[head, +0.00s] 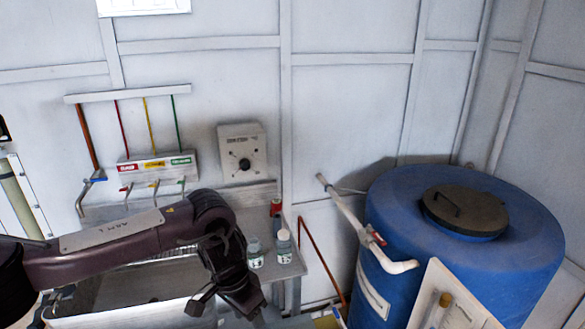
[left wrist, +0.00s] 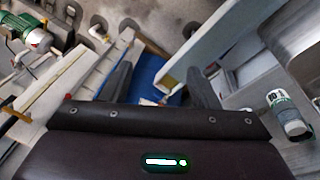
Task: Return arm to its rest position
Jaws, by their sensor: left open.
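My left arm (head: 110,244) comes in from the left and bends down at the wrist above the sink bench. My left gripper (head: 228,304) points down in front of the bench, open and empty. In the left wrist view its two dark fingers (left wrist: 160,88) stand apart with nothing between them. My right arm and gripper are not in view.
Two small capped bottles (head: 284,246) (head: 255,253) stand on the bench, close to my left wrist. The sink (head: 130,290) lies below my forearm. Valves and a control box (head: 242,151) are on the wall behind. A big blue tank (head: 470,265) stands at right.

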